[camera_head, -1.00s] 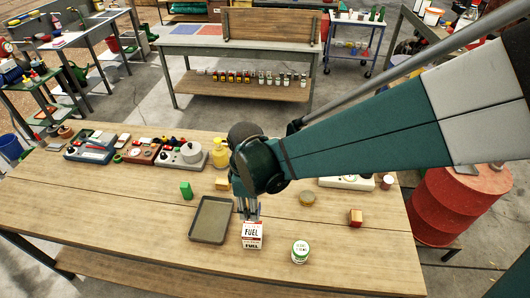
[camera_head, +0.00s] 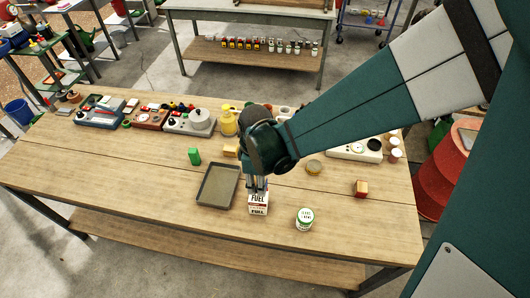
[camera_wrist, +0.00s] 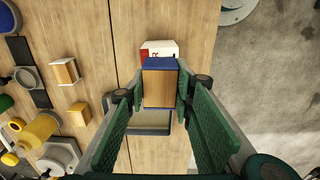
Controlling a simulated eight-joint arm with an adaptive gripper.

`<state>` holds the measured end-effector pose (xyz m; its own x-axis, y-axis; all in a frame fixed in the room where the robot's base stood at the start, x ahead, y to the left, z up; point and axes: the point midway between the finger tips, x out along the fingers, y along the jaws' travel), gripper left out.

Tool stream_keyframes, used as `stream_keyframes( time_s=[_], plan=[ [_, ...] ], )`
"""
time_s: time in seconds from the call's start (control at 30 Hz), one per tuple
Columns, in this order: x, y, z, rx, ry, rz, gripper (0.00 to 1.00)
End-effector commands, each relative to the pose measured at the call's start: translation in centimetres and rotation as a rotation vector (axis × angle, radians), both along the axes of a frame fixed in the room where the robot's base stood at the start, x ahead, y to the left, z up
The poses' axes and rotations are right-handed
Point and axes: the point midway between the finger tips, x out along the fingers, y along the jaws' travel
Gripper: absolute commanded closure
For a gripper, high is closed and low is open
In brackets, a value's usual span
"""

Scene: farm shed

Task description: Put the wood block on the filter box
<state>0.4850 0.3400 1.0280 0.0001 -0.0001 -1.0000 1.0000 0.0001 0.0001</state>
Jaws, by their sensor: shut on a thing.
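The wood block (camera_wrist: 157,88), with a bare wooden face and a blue edge, is between the fingers of my gripper (camera_wrist: 158,92) in the wrist view. My gripper (camera_head: 258,185) is shut on it. The filter box (camera_head: 258,207), white and red and marked FUEL, stands on the bench just below my fingers in the head view. In the wrist view the box (camera_wrist: 160,47) shows just past the blue edge, partly hidden by the block. I cannot tell whether block and box touch. The block is not clear in the head view.
A dark tray (camera_head: 232,174) lies left of the box, and a green-white can (camera_head: 304,219) stands to its right. Gauges and a yellow bottle (camera_head: 229,122) line the back.

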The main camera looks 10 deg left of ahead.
Motion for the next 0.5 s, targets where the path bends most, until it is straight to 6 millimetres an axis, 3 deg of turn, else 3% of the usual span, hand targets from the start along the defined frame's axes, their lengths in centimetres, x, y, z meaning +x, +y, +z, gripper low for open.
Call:
stream_keyframes(
  time_s=[0.5],
  plan=[
    [0.0,0.0,-3.3,0.000,0.000,0.000,0.87]
  ],
)
